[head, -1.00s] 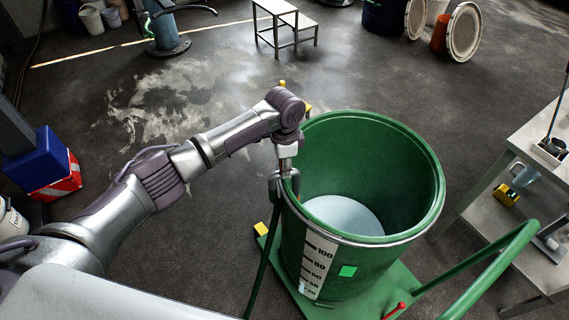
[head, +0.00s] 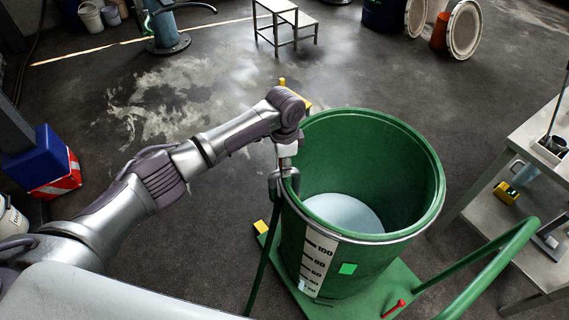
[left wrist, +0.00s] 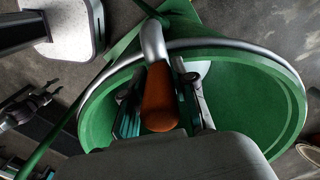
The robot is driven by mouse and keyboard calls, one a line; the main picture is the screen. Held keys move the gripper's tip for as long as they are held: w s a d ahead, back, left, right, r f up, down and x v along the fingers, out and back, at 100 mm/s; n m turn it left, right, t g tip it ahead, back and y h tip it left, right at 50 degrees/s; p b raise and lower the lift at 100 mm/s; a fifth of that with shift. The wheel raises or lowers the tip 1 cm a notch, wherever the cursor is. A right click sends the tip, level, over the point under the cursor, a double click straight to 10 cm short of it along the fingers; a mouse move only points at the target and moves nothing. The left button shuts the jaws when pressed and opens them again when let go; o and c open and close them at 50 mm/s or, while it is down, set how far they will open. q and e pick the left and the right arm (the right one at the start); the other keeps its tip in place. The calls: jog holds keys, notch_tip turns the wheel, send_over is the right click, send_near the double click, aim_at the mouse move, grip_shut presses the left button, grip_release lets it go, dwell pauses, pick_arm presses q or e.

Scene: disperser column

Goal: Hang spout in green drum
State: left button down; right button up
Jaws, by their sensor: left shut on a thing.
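The green drum (head: 372,150) stands upright and open, with pale liquid (head: 343,213) inside. The spout (head: 273,184) is a bent grey metal pipe at the drum's left rim. Its bend straddles the rim, one leg outside and one inside; I cannot tell whether it rests on it. A green hose (head: 260,270) runs down from its outer end. My left gripper (head: 287,160) is above the rim, shut on the spout. In the left wrist view the spout's orange-brown grip (left wrist: 160,95) sits between the fingers. A dark jointed part at that view's left edge may be my right gripper (left wrist: 35,105).
The drum stands on a green cart (head: 400,285) with a tubular handle (head: 490,265). A grey workbench (head: 535,150) with small items is close on the right. A blue box (head: 35,155) is at the left.

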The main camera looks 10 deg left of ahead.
pick_arm(q)
jog(key=c, duration=0.8)
grip_release()
jog(key=shift+c, duration=0.2)
notch_tip(320, 180, up, 12)
jog(key=shift+r, duration=0.1)
